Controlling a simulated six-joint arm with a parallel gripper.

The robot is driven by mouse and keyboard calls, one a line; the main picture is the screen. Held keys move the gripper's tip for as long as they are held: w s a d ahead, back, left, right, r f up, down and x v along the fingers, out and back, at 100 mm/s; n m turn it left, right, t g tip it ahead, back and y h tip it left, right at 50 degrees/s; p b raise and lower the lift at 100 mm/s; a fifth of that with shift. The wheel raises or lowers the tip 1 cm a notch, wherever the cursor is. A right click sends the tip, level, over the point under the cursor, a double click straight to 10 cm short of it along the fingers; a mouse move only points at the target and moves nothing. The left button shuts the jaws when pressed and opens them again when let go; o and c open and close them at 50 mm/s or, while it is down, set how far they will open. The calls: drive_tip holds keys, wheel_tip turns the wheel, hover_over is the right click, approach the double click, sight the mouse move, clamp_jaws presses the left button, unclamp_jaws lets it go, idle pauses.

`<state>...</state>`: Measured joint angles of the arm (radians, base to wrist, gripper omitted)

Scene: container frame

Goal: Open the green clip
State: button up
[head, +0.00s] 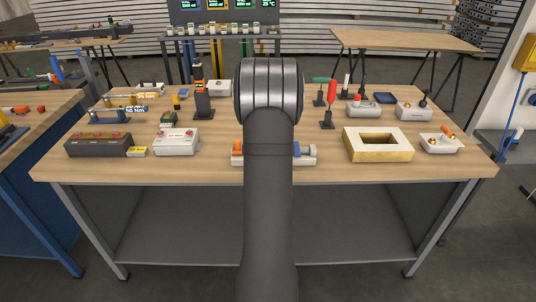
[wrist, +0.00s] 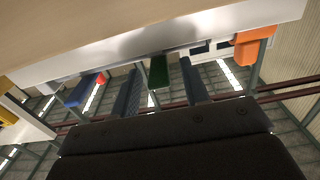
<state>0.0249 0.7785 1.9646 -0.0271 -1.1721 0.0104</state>
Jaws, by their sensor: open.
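The green clip (wrist: 158,72) shows in the wrist view on a pale rail, between a blue clip (wrist: 80,90) on the left and an orange clip (wrist: 252,45) on the right. My gripper (wrist: 160,68) is open, with its two dark fingers on either side of the green clip in the picture. I cannot tell whether they touch it. In the head view, the white base (head: 306,161) with an orange clip (head: 237,147) and a blue clip (head: 297,148) sits near the bench's front edge. My arm hides its middle, the green clip and my gripper.
A grey-white box (head: 176,141) and a dark box (head: 98,145) stand left. Upright handled clamps (head: 327,112) stand behind, right of my arm. Bare wood (head: 215,155) lies left of the base.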

drive_tip(key=shift+w, duration=0.1)
clamp_jaws()
